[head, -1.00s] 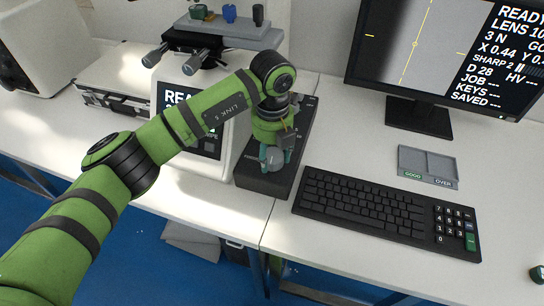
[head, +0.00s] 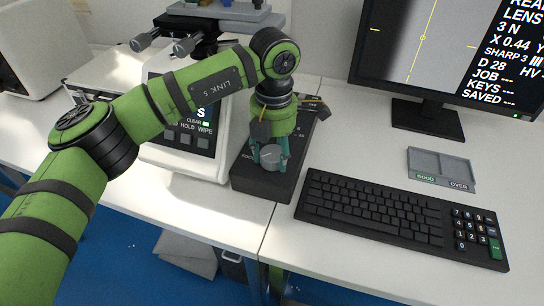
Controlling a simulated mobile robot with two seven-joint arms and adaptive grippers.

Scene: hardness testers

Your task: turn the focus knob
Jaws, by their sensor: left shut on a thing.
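The focus knob (head: 267,155) is a grey round knob on top of a black control box (head: 252,182) beside the tester. My left gripper (head: 268,152) points down over the box, with its teal fingers shut on the knob's sides. The monitor (head: 440,50) at the upper right shows a grey picture with yellow cross marks and a "SHARP 3" line with bars. Part of the box's lettering is hidden behind the gripper. My right gripper is not in view.
The hardness tester (head: 165,135) stands left of the box. A black keyboard (head: 395,215) lies close to the right of the box. A grey tray (head: 441,168) marked GOOD and OVER lies behind it.

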